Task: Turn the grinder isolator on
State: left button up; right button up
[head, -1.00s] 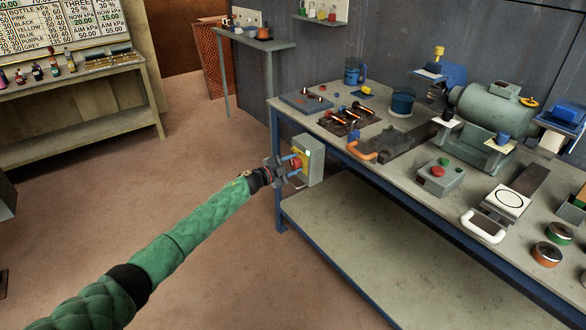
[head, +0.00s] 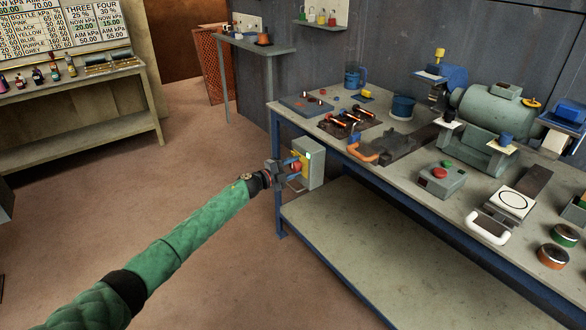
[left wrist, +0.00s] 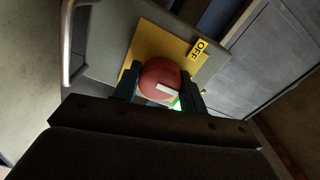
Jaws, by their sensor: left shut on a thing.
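The grinder isolator (head: 309,168) is a grey box at the bench's left end, with a small green light on its face. Its round red knob (left wrist: 158,76) carries a white bar mark and sits on a yellow plate (left wrist: 152,46). A yellow OFF label (left wrist: 198,53) shows at the plate's corner, and a green glow (left wrist: 176,103) shows beside the knob. Any ON label is hidden. My left gripper (head: 293,164) is shut on the knob, one finger on each side. My right gripper is not in view.
The blue-framed workbench (head: 330,225) holds a green bench grinder (head: 488,118), a grey box with red and green buttons (head: 440,178) and an orange-handled tool (head: 368,153). A looped metal bar (left wrist: 70,45) is close to the isolator. Floor left of the bench is clear.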

pick_arm(q)
jog(key=shift+f, duration=0.1)
jog(key=o, duration=1)
jog(key=shift+s+a, duration=0.3)
jog(key=shift+a, duration=0.15)
jog(key=v, duration=0.6)
jog(key=shift+s+a, duration=0.25)
jog(key=shift+a, duration=0.05)
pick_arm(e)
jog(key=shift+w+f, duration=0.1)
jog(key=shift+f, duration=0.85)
